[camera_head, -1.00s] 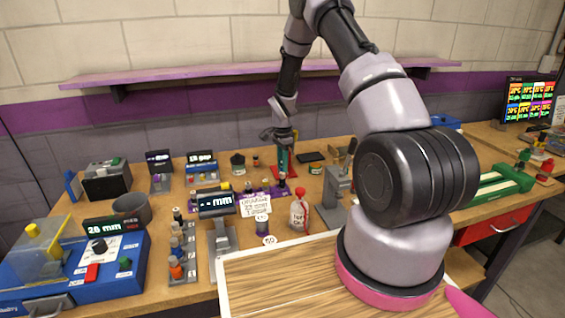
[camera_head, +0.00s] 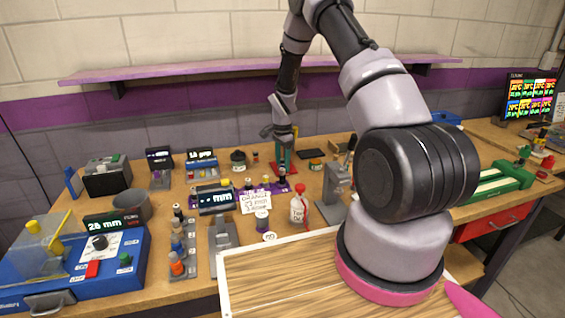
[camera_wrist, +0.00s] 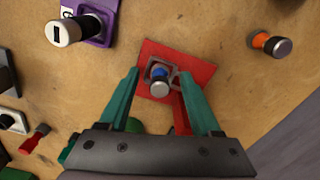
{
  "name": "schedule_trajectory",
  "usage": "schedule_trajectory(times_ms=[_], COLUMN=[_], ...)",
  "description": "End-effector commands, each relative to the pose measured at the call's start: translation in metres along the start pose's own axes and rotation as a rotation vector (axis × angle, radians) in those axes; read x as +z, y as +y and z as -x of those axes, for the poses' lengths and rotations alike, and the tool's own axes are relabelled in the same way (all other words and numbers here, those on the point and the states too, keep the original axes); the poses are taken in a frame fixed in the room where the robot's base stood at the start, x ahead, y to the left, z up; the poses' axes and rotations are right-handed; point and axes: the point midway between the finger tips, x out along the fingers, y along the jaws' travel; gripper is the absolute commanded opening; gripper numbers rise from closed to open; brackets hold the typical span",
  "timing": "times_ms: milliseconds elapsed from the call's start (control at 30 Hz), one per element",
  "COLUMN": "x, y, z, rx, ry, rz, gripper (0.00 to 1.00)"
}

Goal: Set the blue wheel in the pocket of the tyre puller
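The blue wheel (camera_wrist: 159,71), with a silver hub on it, stands within the grey frame of the tyre puller (camera_wrist: 182,80). The frame sits on a red base plate (camera_wrist: 204,73). I cannot tell how deeply the wheel is seated. My gripper (camera_wrist: 160,78) is open, with one teal finger on each side of the wheel and visible gaps between. In the head view my gripper (camera_head: 284,155) is above the red plate (camera_head: 283,171) at the back of the bench; the wheel is too small to make out there.
In the wrist view a purple block with a silver-and-black piece (camera_wrist: 64,32) lies upper left, and an orange-and-silver piece (camera_wrist: 271,43) stands right. In the head view a grey press (camera_head: 336,187) and a white bottle (camera_head: 299,208) stand nearer the front.

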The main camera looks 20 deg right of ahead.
Motion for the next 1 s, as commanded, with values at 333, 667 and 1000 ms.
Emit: schedule_trajectory(times_ms=[333,667,1000], x=[0.0,0.0,0.0], y=[0.0,-0.001,0.0], z=[0.005,0.066,0.11], rx=[-0.001,-0.004,-0.004], ry=[0.001,0.001,0.0], rz=[0.0,0.0,0.003], gripper=[0.64,0.64,0.64])
